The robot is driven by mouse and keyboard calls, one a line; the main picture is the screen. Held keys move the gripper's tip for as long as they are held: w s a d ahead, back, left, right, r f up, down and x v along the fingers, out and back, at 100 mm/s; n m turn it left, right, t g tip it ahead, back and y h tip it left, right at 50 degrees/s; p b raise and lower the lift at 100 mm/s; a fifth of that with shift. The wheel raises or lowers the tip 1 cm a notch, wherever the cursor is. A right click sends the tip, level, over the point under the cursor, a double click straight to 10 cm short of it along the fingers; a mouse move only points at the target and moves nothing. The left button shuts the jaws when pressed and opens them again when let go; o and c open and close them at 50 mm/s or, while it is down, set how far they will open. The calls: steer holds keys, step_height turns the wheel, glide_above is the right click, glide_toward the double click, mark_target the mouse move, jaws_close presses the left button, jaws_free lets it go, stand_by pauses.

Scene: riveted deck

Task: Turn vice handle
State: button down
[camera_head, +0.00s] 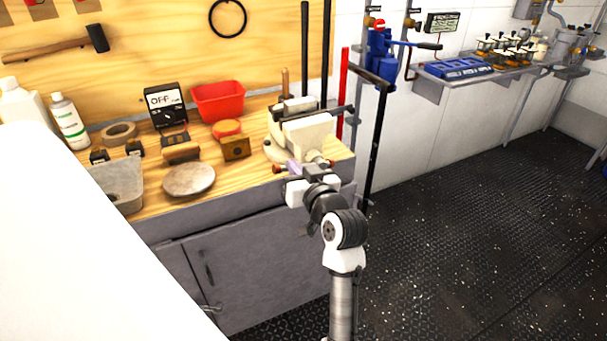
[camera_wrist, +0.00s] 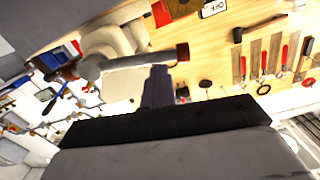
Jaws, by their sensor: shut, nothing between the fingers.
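The cream bench vice (camera_head: 305,135) stands at the right front corner of the wooden workbench. Its handle (camera_head: 279,168) is a bar with reddish-brown end caps. In the head view its middle is mostly hidden by my gripper (camera_head: 294,168). In the wrist view the handle (camera_wrist: 130,61) runs nearly level across the top, in front of the pale vice body (camera_wrist: 112,38). My gripper (camera_wrist: 158,72) is shut and empty. Its fingertips reach the bar's lower edge in the wrist view, near the right end cap; I cannot tell whether they touch it.
The workbench (camera_head: 255,170) also carries a red bin (camera_head: 218,101), a meter (camera_head: 165,105), a round stone-like disc (camera_head: 189,179) and a grey tray (camera_head: 122,185). Dark upright bars stand behind the vice. The dark floor (camera_head: 460,220) to the right is clear.

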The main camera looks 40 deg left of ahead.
steer(key=w+d+f+n+t+b, duration=0.1)
steer(key=w+f+n+b, duration=0.4)
steer(key=f+n+b, duration=0.7)
steer(key=d+n+b, duration=0.1)
steer(key=n+b, duration=0.4)
steer(key=b, duration=0.7)
steer(key=shift+w+n, duration=0.15)
steer(key=shift+n, duration=0.15)
steer(key=shift+w+d+b, duration=0.1)
steer(key=shift+w+b, duration=0.05)
steer(key=shift+b, duration=0.15)
